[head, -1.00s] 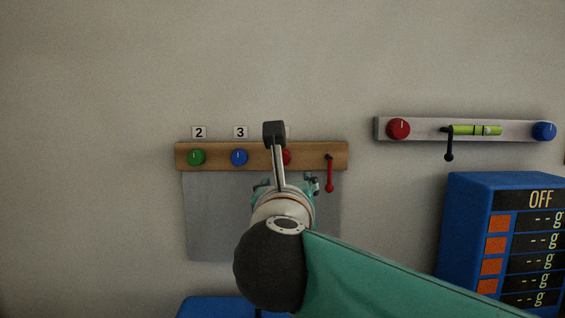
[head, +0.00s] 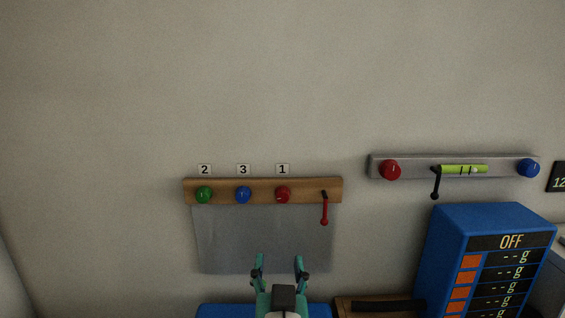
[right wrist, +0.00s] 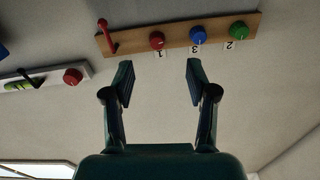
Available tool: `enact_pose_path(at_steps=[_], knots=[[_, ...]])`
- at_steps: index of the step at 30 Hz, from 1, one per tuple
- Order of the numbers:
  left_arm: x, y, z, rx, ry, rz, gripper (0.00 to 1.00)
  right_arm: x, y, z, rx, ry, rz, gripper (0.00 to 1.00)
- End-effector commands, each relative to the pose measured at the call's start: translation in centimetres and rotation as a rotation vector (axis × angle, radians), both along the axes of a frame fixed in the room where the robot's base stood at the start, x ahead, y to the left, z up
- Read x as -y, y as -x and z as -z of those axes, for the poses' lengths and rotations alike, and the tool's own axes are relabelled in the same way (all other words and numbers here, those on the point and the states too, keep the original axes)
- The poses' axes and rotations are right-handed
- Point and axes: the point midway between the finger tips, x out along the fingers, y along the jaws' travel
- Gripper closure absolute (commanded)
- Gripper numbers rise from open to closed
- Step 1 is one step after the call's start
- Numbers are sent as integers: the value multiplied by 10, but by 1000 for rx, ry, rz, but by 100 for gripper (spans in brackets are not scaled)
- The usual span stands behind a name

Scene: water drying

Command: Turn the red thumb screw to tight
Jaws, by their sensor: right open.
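A red knob (head: 283,194) sits under the label 1 on a wooden strip on the wall. It also shows in the right wrist view (right wrist: 157,40), upside down. A second red knob (head: 390,170) is at the left end of a grey bar further right, and it shows in the right wrist view (right wrist: 72,76). I cannot tell which one is the thumb screw. My right gripper (head: 279,262) is open and empty, below the wooden strip in the picture and apart from both knobs. Its spread fingers show in the right wrist view (right wrist: 160,72). My left gripper is not in view.
The wooden strip (head: 263,185) also carries a green knob (head: 204,194), a blue knob (head: 243,195) and a red lever (head: 324,209). The grey bar (head: 412,164) holds a black lever (head: 436,184), a level vial (head: 464,169) and a blue knob (head: 528,168). A blue display box (head: 450,225) stands lower right.

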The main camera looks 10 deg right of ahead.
Motion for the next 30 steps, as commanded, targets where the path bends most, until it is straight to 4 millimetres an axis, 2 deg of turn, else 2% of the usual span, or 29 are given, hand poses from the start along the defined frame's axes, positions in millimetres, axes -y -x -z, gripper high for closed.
enact_pose_path(at_steps=[1, 6, 11, 16, 20, 30], knots=[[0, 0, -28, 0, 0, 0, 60, 2, 2, -20, -17, 14, -2, 43], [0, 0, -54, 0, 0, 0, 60, 7, 1, -38, -32, 19, 8, 43], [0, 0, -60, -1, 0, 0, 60, 9, -2, -43, -34, 18, 14, 43], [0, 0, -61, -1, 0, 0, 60, 12, -15, -42, -33, 17, 17, 43], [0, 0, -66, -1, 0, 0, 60, 17, -35, -43, -34, 15, 18, 43], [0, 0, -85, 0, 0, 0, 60, 31, -107, -44, -34, 15, 17, 43]])
